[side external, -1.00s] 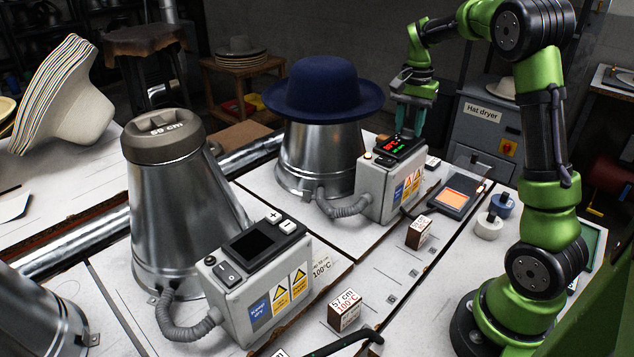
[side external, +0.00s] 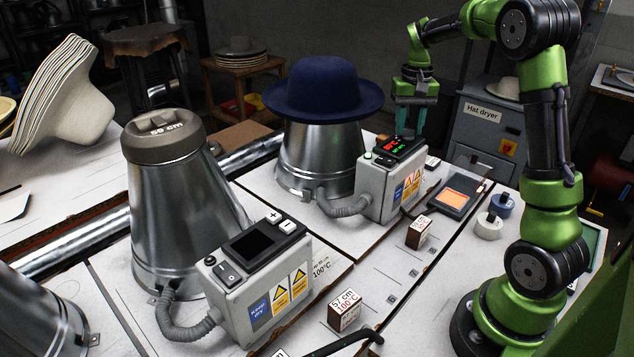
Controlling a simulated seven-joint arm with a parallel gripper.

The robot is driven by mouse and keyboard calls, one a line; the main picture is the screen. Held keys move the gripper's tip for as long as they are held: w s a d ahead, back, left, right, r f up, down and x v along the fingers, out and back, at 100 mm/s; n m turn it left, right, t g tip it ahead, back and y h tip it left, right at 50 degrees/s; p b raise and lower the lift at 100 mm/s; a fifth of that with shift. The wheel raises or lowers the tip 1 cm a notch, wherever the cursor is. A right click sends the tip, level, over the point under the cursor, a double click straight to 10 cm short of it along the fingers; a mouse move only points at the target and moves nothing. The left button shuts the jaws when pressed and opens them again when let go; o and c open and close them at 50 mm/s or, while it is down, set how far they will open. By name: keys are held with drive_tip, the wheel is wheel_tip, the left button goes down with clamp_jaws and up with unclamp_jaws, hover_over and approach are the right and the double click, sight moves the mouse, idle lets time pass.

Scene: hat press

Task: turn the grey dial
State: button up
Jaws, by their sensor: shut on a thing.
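No grey dial can be made out for certain. My gripper (side external: 408,131), with teal fingers, points down just behind the far grey control box (side external: 382,190). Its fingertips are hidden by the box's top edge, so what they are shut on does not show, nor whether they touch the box. The box has a black panel with a lit red and green display (side external: 393,152) and a small green light (side external: 367,155). A hose joins it to a metal hat block (side external: 318,160) carrying a navy hat (side external: 322,88).
A nearer metal block (side external: 185,220) with a grey cap stands left, with its own control box (side external: 258,285), whose screen is dark. Small labelled blocks (side external: 346,310) and a tablet with an orange screen (side external: 452,196) lie on the bench. A hat dryer (side external: 486,135) stands behind.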

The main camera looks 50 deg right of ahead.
sight(409, 129)
idle(0.3)
drive_tip(key=o, duration=1)
drive_tip(key=shift+o, duration=0.2)
wheel_tip(409, 129, up, 17)
drive_tip(key=s+a+f+n+t, duration=0.1)
drive_tip(key=s+a+f, duration=0.3)
drive_tip(key=a, duration=0.5)
drive_tip(key=s+a+f+n+t+y, duration=0.1)
drive_tip(key=s+a+f+n+t, duration=0.1)
drive_tip(key=a, duration=0.7)
drive_tip(key=s+a+f+n+t+y, duration=0.1)
drive_tip(key=s+a+f+t, duration=0.3)
drive_tip(key=a, duration=0.5)
drive_tip(key=shift+s+f+n, duration=0.5)
drive_tip(key=shift+s+f, duration=0.3)
drive_tip(key=shift+s, duration=0.4)
